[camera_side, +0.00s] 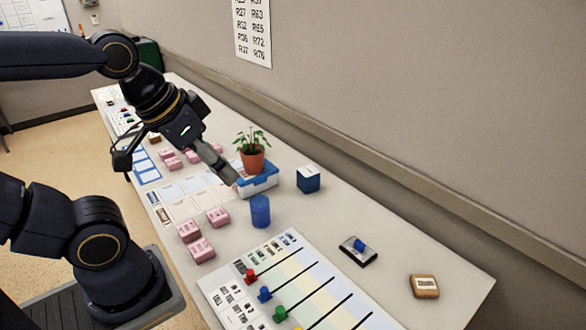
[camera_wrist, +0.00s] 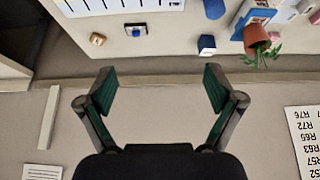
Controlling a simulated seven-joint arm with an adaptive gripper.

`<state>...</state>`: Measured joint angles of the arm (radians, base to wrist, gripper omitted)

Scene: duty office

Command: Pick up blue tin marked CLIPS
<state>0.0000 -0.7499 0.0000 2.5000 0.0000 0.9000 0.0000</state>
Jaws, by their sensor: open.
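A dark blue box-shaped container (camera_side: 308,180) with a pale label on top stands on the table near the wall. It also shows in the wrist view (camera_wrist: 207,44). A blue cylinder (camera_side: 260,211) stands to its left and nearer the front, and it shows at the top edge of the wrist view (camera_wrist: 214,8). I cannot read CLIPS on either. My gripper (camera_side: 229,177) is left of both in the side view, by the blue-and-white box under the plant. In the wrist view my gripper (camera_wrist: 160,82) has its fingers wide apart with nothing between them.
A potted plant (camera_side: 251,158) stands on the blue-and-white box (camera_side: 262,186), close to my gripper. Pink blocks (camera_side: 189,231) lie at left. A board with coloured pegs (camera_side: 295,285), a dark pad (camera_side: 358,251) and a brown block (camera_side: 424,286) lie at right. The wall (camera_side: 400,100) borders the table.

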